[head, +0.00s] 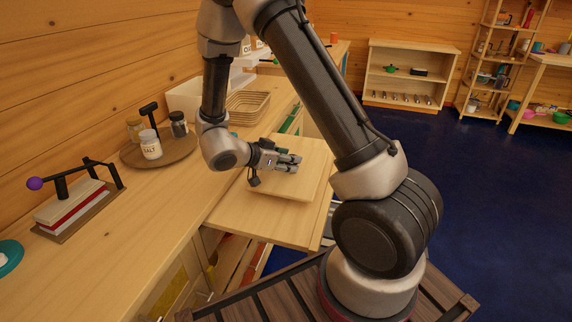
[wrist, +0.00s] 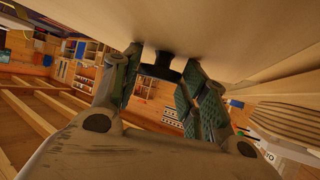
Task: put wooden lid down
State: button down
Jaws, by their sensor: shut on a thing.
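The wooden lid (head: 285,188) is a pale square board in the head view, with my gripper (head: 289,163) over its middle. In the wrist view the lid (wrist: 225,28) fills the top of the picture. A dark round knob (wrist: 161,67) stands out from its face. My gripper (wrist: 160,72) has its green-padded fingers on both sides of this knob and is shut on it. The lid is over a pale wooden board (head: 262,224) that juts out from the counter. I cannot tell whether the lid touches that board. The fingers hide most of the knob in the head view.
The counter (head: 130,245) runs along the log wall. It carries a round tray (head: 185,150) with jars, a press-like device (head: 80,205) with a purple ball, and a wicker basket (head: 247,106). The jutting board's near part is clear. Open floor lies to the right.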

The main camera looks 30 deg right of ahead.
jog(key=shift+f, duration=0.75)
jog(key=shift+f, duration=0.15)
jog(key=c, duration=0.8)
grip_release()
